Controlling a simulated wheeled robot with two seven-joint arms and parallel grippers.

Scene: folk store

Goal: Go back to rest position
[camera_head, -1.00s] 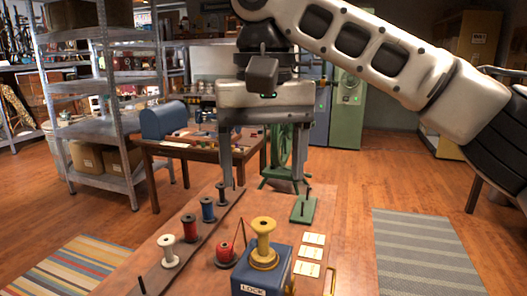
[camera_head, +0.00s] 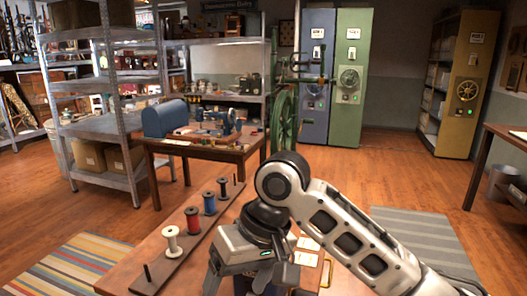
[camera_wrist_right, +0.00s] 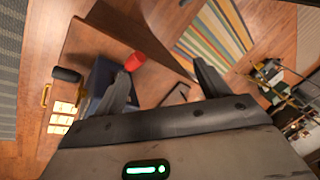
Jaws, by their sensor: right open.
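My right arm comes in from the right in the head view. Its gripper (camera_head: 243,283) hangs low over the front workbench (camera_head: 140,262). In the right wrist view my right gripper (camera_wrist_right: 164,84) has its two fingers wide apart with nothing held between them. In the head view the arm hides the box. My left gripper is in neither view.
A rack (camera_head: 158,274) holds a white spool (camera_head: 171,241), a red spool (camera_head: 193,221), a blue spool (camera_head: 209,203) and a dark spool (camera_head: 222,187). A sewing machine (camera_head: 215,120) stands on a table behind. Metal shelves (camera_head: 125,125) are left. Open floor (camera_head: 395,180) lies right.

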